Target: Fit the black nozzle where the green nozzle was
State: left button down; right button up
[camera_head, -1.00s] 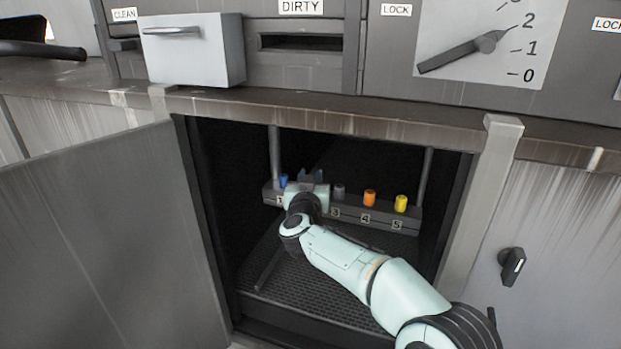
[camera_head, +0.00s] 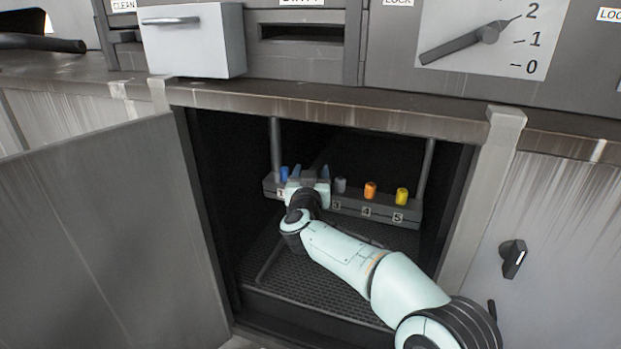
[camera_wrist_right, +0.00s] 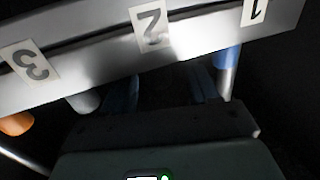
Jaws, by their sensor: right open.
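My right gripper (camera_head: 310,173) reaches into the open cabinet, at slot 2 of the nozzle rack (camera_head: 375,209). Its two bluish fingers stand apart on either side of that slot; they also show in the right wrist view (camera_wrist_right: 163,92). The space between them is dark there, and I cannot make out a black nozzle in it. A dark grey nozzle (camera_head: 340,185) stands at slot 3, just right of the gripper; it looks lighter grey in the wrist view (camera_wrist_right: 83,102). No green nozzle shows. My left gripper is out of view.
A blue nozzle (camera_head: 284,174) stands close left of the gripper at slot 1. An orange nozzle (camera_head: 370,190) and a yellow nozzle (camera_head: 402,196) stand to the right. The open door (camera_head: 90,230) is at the left; the cabinet's top edge (camera_head: 330,107) overhangs the arm.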

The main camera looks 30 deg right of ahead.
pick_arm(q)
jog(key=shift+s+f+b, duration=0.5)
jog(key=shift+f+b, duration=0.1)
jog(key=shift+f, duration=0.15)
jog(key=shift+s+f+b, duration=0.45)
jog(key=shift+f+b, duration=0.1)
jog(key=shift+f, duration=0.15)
pick_arm(e)
jog(key=v, duration=1.3)
jog(key=shift+s, duration=0.2)
